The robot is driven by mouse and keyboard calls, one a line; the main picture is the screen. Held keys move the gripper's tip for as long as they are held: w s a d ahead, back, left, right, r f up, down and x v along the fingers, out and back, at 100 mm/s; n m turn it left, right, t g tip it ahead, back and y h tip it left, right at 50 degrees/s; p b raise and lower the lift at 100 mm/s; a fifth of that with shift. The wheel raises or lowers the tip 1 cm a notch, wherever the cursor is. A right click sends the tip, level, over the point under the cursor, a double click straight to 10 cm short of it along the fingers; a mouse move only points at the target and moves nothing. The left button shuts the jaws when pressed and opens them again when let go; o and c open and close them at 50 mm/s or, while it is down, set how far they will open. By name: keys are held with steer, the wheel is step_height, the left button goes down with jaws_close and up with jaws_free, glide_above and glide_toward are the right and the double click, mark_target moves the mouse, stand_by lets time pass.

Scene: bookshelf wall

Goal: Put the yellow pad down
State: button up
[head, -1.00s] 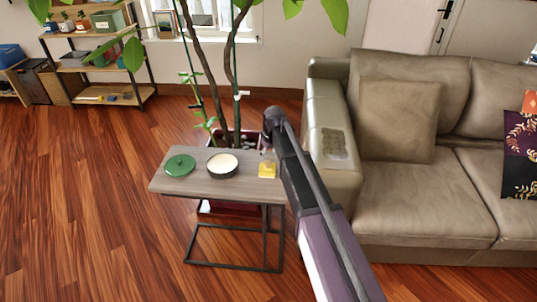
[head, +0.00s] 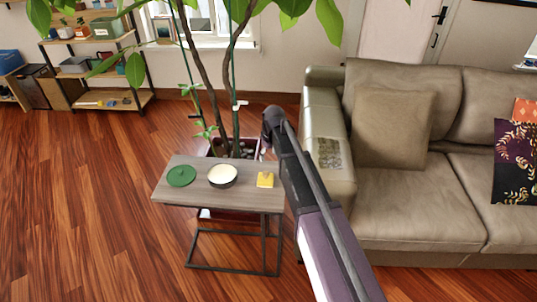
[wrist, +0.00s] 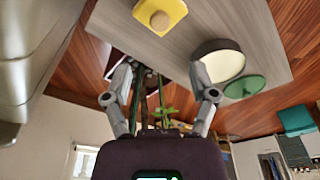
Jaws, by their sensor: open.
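The yellow pad (head: 265,180) is a small square with a round tan knob on top. It lies flat on the right part of a grey wood-topped side table (head: 240,198). It also shows at the top of the wrist view (wrist: 172,12). My gripper (wrist: 160,82) is open, with its two grey fingers spread wide and nothing between them. The pad lies apart from the fingertips in the wrist view. In the head view the fingers cannot be made out, and my arm comes up right of the table.
A round black tin with a cream top (head: 222,175) and a green lid (head: 181,176) share the tabletop, left of the pad. A potted plant (head: 228,120) rises behind the table. A leather sofa (head: 400,215) stands to the right. Open wood floor lies left.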

stand_by(0.8)
steer(key=s+d+m+g+h, duration=0.1)
steer(key=s+d+m, duration=0.7)
steer(key=s+d, duration=1.4)
steer(key=shift+s+m, duration=0.3)
steer(key=shift+s, duration=0.95)
